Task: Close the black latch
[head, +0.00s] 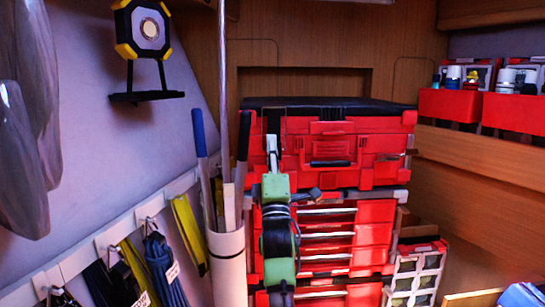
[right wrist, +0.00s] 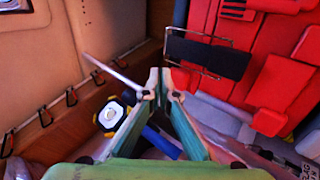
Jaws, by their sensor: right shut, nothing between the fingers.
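A red toolbox (head: 370,144) with a dark top sits on a stack of red drawers. On its front is a black bar-like piece (head: 330,163), which may be the black latch. In the right wrist view a black plate with a thin metal frame (right wrist: 207,57) shows on the red front; I cannot tell whether it is open or closed. My right gripper (head: 272,146) is in front of the toolbox's left part, left of the black piece. In the right wrist view its fingertips (right wrist: 162,74) are together, empty, apart from the plate. My left gripper is out of view.
A white tube (head: 228,265) holding poles stands left of my right arm. Coiled lines (head: 165,268) hang from hooks on the left wall. Red bins (head: 450,104) sit on a right shelf. A white crate (head: 414,278) stands low right.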

